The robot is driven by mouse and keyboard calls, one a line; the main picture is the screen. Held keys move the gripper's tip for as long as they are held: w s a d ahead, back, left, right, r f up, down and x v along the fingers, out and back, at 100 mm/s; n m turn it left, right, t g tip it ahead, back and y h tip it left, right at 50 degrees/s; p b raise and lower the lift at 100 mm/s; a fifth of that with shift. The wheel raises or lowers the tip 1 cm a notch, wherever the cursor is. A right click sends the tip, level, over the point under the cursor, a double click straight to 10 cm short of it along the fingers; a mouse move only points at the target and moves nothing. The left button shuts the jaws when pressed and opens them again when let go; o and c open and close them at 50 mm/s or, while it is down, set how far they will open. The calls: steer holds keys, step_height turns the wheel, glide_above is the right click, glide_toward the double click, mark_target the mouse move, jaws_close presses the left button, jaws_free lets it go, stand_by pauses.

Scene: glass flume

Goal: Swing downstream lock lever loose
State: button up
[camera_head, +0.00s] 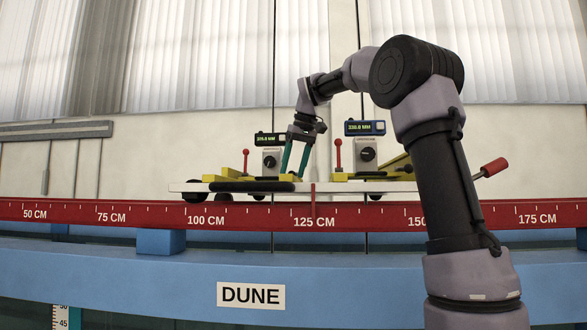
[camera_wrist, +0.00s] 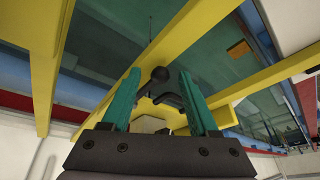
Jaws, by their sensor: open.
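A white carriage (camera_head: 180,187) stands on the red rail, with yellow frame parts on it. An upright lever with a red knob (camera_head: 338,146) stands right of my gripper. No label shows which lever is the downstream lock. My gripper (camera_head: 293,172) points down over the carriage, its teal fingers apart. In the wrist view, a dark ball (camera_wrist: 159,74) shows between the fingertips, with a dark rod (camera_wrist: 143,91) beside it. I cannot tell whether they touch the fingers.
Two gauges with lit displays, one black (camera_head: 270,139) and one blue (camera_head: 365,128), stand on the carriage. The red scale rail (camera_head: 150,213) and blue beam (camera_head: 100,275) run along the front. Yellow bars (camera_wrist: 90,21) flank the fingers in the wrist view.

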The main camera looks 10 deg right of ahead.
jaws_close()
stand_by(1.4)
